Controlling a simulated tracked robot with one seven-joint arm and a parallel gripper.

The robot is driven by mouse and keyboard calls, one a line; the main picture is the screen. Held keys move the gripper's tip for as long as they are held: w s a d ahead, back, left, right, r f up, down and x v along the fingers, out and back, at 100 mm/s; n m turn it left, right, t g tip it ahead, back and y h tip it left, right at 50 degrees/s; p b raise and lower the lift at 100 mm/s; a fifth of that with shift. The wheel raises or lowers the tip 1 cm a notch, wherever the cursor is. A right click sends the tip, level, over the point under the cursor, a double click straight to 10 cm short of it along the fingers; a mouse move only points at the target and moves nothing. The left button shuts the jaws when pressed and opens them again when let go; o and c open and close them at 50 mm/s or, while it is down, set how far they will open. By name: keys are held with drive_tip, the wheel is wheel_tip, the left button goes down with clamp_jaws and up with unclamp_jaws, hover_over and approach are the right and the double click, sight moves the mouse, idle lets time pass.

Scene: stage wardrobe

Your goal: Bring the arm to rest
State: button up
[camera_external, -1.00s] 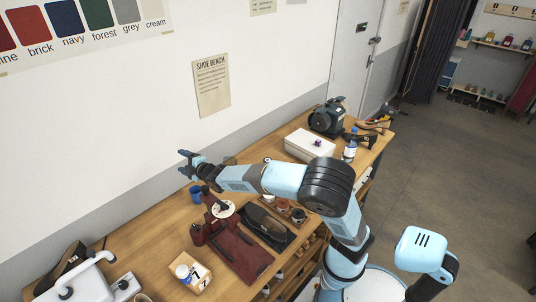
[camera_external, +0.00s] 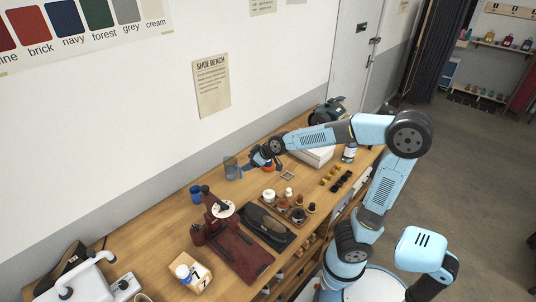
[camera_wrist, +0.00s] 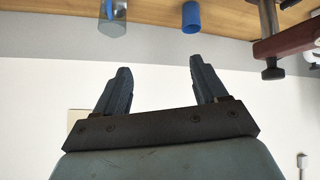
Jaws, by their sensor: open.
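My gripper (camera_external: 253,165) is over the wooden bench (camera_external: 170,224) in the external view, close to a glass cup (camera_external: 231,168). I cannot tell whether it touches the cup. In the wrist view my gripper (camera_wrist: 157,85) is open, with its two fingers apart and only the pale wall between them. The wrist view is turned upside down, with the bench along its top edge.
A blue cup (camera_external: 195,193), a red press (camera_external: 222,221), a dark shoe tray (camera_external: 262,226) and small jars (camera_external: 298,215) stand along the bench. The wall is close behind the bench.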

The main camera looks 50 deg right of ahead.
drive_tip(key=s+d+m+g+h, duration=0.1)
drive_tip(key=s+d+m, duration=0.1)
drive_tip(key=s, duration=1.1)
drive_tip(key=s+d+r+m+g+h, duration=0.1)
drive_tip(key=s+d+m+g, duration=0.1)
drive_tip(key=s, duration=1.2)
drive_tip(key=shift+s+d+r+m, duration=0.25)
drive_tip(key=shift+d+m, duration=0.35)
drive_tip(key=shift+d, duration=0.2)
drive_tip(key=shift+o, duration=0.2)
